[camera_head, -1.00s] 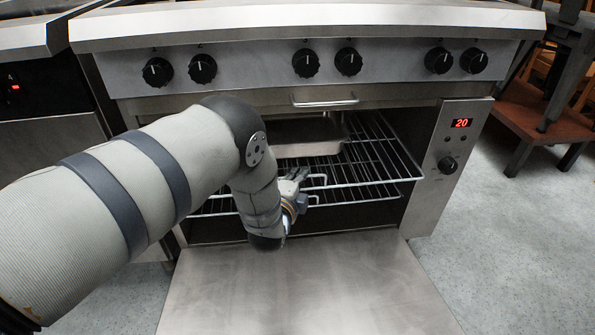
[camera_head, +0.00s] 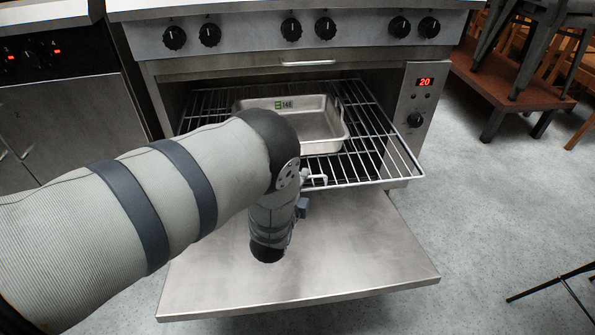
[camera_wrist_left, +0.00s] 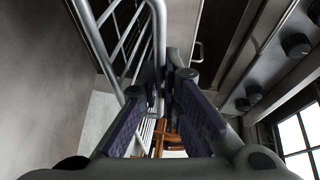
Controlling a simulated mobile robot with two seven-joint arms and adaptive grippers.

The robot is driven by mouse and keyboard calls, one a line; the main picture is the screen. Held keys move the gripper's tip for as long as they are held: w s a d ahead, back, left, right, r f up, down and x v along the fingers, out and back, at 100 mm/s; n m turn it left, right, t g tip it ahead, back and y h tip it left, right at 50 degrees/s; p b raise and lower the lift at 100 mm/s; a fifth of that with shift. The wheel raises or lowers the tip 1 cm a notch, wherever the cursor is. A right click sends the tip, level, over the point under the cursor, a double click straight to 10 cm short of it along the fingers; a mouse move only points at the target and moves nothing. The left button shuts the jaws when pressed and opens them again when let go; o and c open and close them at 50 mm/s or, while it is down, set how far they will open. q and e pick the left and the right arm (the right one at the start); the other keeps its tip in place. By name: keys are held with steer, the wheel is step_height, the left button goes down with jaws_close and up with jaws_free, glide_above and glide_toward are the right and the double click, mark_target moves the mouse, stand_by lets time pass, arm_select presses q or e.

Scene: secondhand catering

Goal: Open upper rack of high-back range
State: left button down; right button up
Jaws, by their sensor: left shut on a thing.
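The range (camera_head: 360,62) fills the upper middle of the head view, with its oven open. The upper rack (camera_head: 372,150), a wire shelf, sticks out of the oven over the lowered door. My left gripper (camera_head: 314,181) is at the rack's front edge, partly hidden behind my left arm. In the wrist view my left gripper (camera_wrist_left: 164,100) is shut on the front wire of the rack (camera_wrist_left: 128,30). My arm hides the rack's front left part. My right gripper is not in view.
A metal pan (camera_head: 318,128) sits on the rack. The oven door (camera_head: 345,255) lies lowered below it. A control panel (camera_head: 415,105) is right of the opening. A brown table (camera_head: 520,88) stands at right. Open floor (camera_head: 480,200) lies between.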

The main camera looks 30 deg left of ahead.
arm_select(q)
steer(key=shift+s+d, duration=0.25)
steer(key=shift+s, duration=0.1)
steer(key=c, duration=1.8)
jaws_free()
steer(key=v, duration=1.2)
steer(key=shift+r, duration=0.1)
